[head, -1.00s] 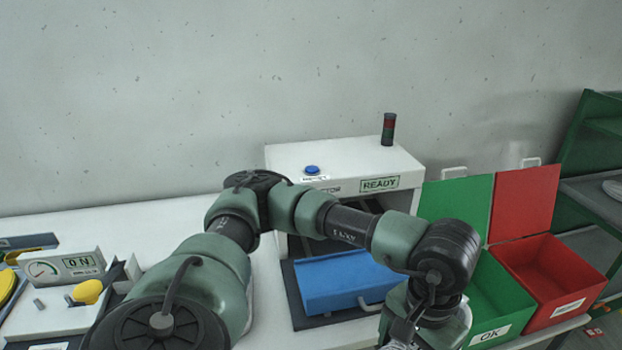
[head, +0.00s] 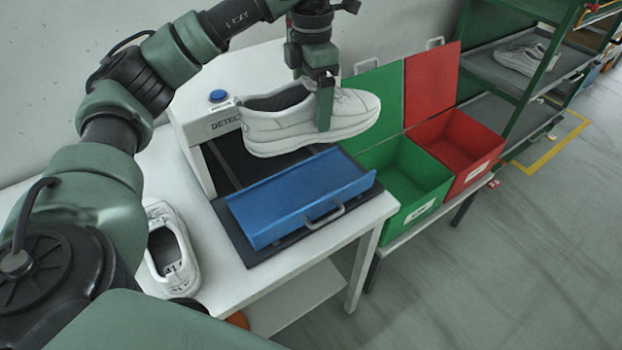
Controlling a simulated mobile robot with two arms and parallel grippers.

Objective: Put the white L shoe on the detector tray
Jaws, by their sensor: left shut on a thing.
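A white shoe (head: 278,125) hangs in my left gripper (head: 326,100), which is shut on it near the laces. The shoe is roughly level, toe to the right, in the air above the far side of the blue detector tray (head: 300,198). The tray is empty, with a grey handle on its near side. A second white shoe (head: 170,250) stands on the white table left of the tray, partly hidden by my arm. I cannot read an L or R mark on either shoe. My right gripper is not in view.
The detector (head: 211,124) stands behind the tray, partly covered by the held shoe, with a blue button (head: 218,96) on top. A green bin (head: 405,185) and a red bin (head: 462,143) with raised panels stand to the right. A shelf rack (head: 500,75) holds grey shoes.

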